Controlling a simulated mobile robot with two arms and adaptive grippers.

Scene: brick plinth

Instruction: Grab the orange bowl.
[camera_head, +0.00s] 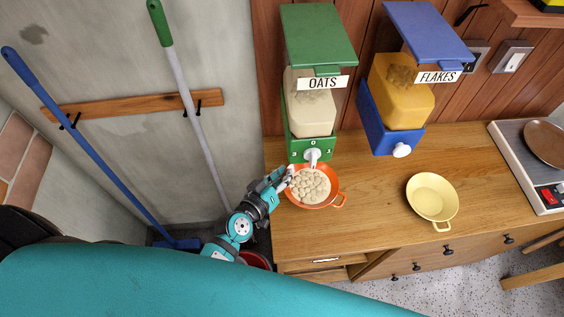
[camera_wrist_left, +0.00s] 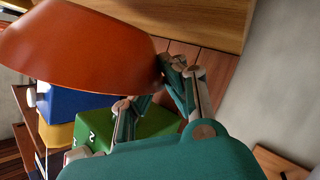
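The orange bowl (camera_head: 321,204) stands on the wooden counter under the spout of the green oats dispenser, with pale oats in it. An orange handle sticks out at its lower right. My left gripper (camera_head: 287,177) is at the bowl's left rim. In the left wrist view, the bowl (camera_wrist_left: 75,50) fills the upper left, and the fingers of my left gripper (camera_wrist_left: 155,85) reach its rim, one near the edge and one beside it. The bowl hides part of the fingertips, so I cannot tell whether they grip it. My right gripper is not in view.
The green oats dispenser (camera_head: 310,145) stands right behind the bowl, and the blue flakes dispenser (camera_head: 385,130) is to its right. A yellow bowl (camera_head: 432,195) stands farther right on the counter (camera_head: 375,215). Between the two bowls the counter is clear. Two long-handled tools lean at the left wall.

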